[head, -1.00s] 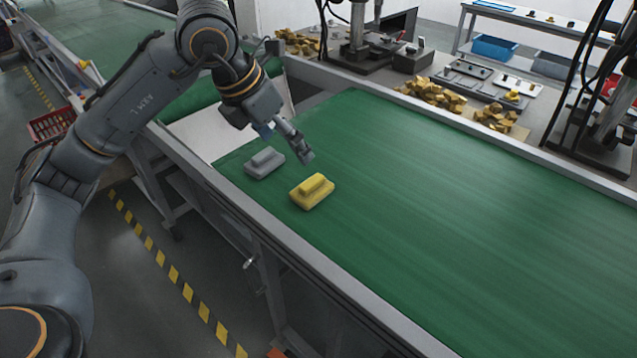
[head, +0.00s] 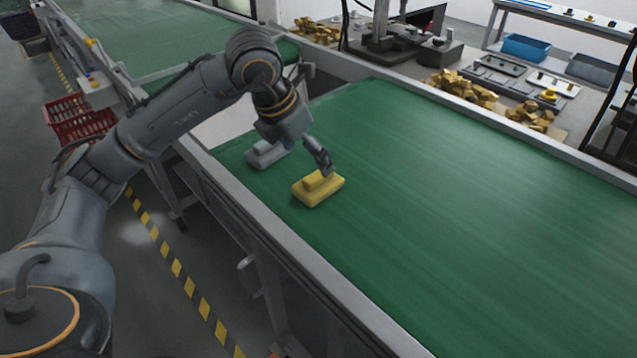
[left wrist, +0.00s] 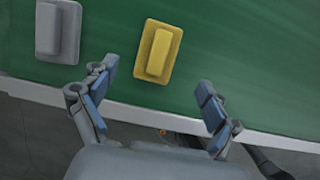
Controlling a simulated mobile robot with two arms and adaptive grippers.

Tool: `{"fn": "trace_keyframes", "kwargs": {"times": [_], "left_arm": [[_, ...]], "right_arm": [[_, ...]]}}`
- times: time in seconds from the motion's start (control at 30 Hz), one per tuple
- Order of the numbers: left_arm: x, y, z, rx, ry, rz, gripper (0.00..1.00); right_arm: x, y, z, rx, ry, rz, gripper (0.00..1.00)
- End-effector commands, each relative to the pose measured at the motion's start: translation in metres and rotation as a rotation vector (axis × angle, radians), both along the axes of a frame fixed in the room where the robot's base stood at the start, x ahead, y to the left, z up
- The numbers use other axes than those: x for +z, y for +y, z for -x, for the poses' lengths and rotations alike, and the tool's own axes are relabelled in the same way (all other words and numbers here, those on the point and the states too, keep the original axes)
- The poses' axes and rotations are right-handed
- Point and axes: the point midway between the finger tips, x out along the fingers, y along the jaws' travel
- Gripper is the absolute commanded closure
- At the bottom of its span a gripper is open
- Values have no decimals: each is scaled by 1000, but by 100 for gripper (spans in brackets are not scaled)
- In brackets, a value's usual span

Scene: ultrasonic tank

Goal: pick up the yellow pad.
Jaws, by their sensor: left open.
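The yellow pad (head: 318,188) lies on the green conveyor belt, a flat block with a raised ridge on top. In the left wrist view the yellow pad (left wrist: 158,52) lies ahead of the fingertips, between their lines, not gripped. My left gripper (head: 326,166) is above the pad's far side in the head view; its open fingers also show in the left wrist view (left wrist: 157,78). The gap between them is empty. I cannot tell whether a finger touches the pad. My right gripper is not in view.
A grey pad (head: 262,154) of similar shape lies left of the yellow one, partly behind my gripper; it also shows in the left wrist view (left wrist: 57,30). A metal rail (head: 290,262) edges the belt. The belt to the right (head: 470,210) is clear. Brass-coloured blocks (head: 462,88) lie beyond it.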

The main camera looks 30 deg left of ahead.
Motion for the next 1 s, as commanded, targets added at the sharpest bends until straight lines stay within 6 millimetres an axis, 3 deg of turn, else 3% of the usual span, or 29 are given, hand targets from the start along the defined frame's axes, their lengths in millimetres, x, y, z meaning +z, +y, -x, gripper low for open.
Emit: {"fn": "trace_keyframes", "kwargs": {"times": [0.1, 0.37, 0.63, 0.93, 0.97, 1.0], "left_arm": [[-19, -3, -7, 0, 4, 0, 12], [-37, -5, -14, 0, 1, 1, 12], [-73, -8, -26, 0, 2, 0, 12], [-81, -9, -30, -1, -2, 0, 12], [-81, -9, -30, -1, -1, 0, 14], [-80, -9, -30, -1, -1, 0, 22]], "right_arm": [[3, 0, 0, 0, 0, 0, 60], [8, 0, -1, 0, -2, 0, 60], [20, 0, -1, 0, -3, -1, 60], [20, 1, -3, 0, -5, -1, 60], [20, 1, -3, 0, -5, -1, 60], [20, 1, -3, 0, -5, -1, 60]]}}
